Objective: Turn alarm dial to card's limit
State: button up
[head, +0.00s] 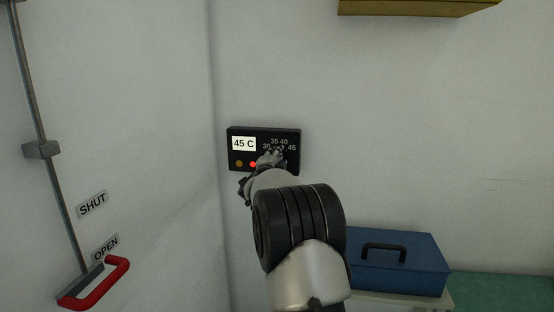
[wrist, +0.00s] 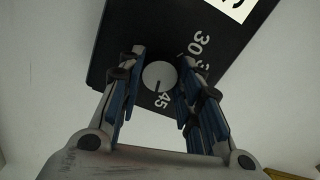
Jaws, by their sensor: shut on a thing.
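The black alarm panel (head: 265,131) is on the wall, with a white card (head: 244,143) reading "45 C" at its left. Its number scale runs from 30 to 45 around the dial, which my arm hides in the head view. In the wrist view the dial (wrist: 159,74) is a round pale knob between my fingers, with "45" (wrist: 163,100) printed just below it. A small mark seems to lie low on the knob, towards the 45, but it is too small to be sure. My gripper (wrist: 160,84) is shut on the dial.
A red lamp (head: 253,165) glows on the panel beside a dull amber one (head: 239,163). A blue toolbox (head: 398,268) stands below right. A red door handle (head: 95,285) is at lower left, with SHUT and OPEN labels. A yellowish box (head: 415,7) hangs at the top.

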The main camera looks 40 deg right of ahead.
jog(key=shift+m, duration=0.3)
jog(key=o, duration=1.1)
jog(key=shift+s+a, duration=0.1)
jog(key=v, duration=1.1)
jog(key=shift+s+a, duration=0.25)
jog(key=shift+a, duration=0.05)
